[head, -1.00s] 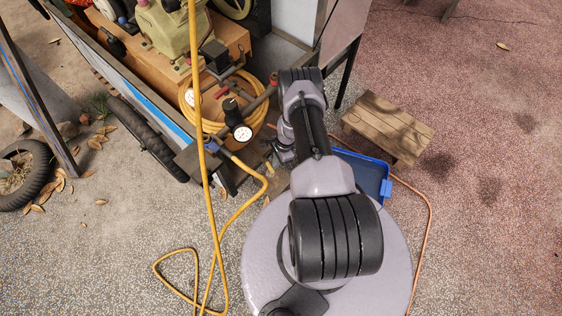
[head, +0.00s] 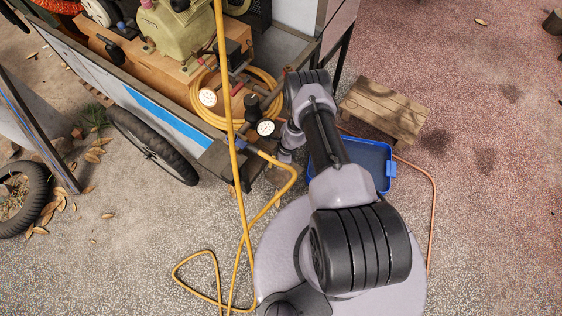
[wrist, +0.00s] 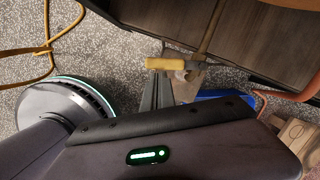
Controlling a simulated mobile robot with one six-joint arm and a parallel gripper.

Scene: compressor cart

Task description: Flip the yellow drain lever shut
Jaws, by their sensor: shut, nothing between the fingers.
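The yellow drain lever (wrist: 165,64) shows in the wrist view as a short yellow handle. It points left from a brass valve (wrist: 194,68) at the end of a pipe, crosswise to that pipe. My gripper (wrist: 158,76) is shut and empty, with its fingertips just below the lever in the picture. I cannot tell whether they touch it. In the head view my wrist (head: 288,142) is beside the cart's near corner; I cannot make out the lever there.
The cart (head: 165,105) carries a compressor (head: 180,35), gauges and a coiled yellow hose. A loose yellow hose (head: 240,200) hangs left of my arm. A blue tray (head: 376,165) and a wooden step (head: 385,108) stand to the right.

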